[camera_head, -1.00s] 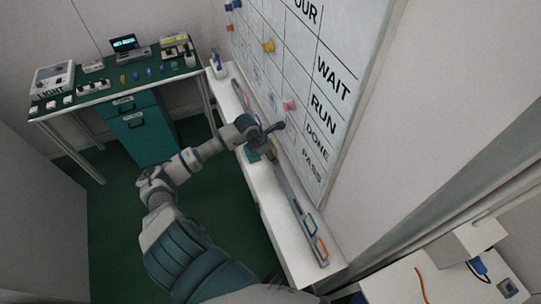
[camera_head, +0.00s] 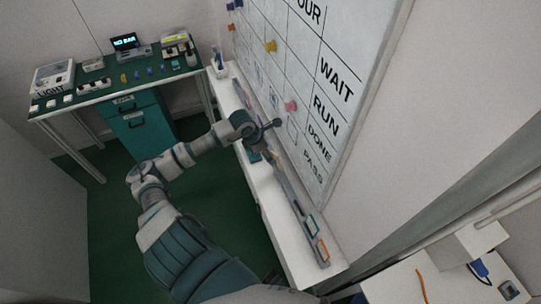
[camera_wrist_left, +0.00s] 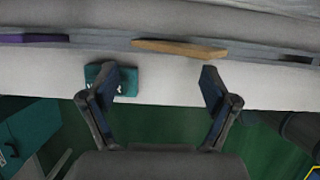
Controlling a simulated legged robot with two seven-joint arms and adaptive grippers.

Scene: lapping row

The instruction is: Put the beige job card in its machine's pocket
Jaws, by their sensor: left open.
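A tan, beige-looking flat card (camera_wrist_left: 180,48) lies along the grey rail at the foot of the whiteboard in the left wrist view. In that view my left gripper (camera_wrist_left: 158,78) is open and empty, its two fingers spread apart short of the card. In the head view the left gripper (camera_head: 270,138) is over the narrow white shelf beside the board, and it partly hides the rail there. The whiteboard (camera_head: 300,85) carries a grid and words such as WAIT, RUN, DONE and PASS. I cannot tell which spot is the card's pocket. My right gripper is out of view.
A teal block (camera_wrist_left: 125,80) sits on the shelf behind the left finger. A purple piece (camera_wrist_left: 35,38) lies on the rail. A green-topped bench (camera_head: 110,80) stands far left.

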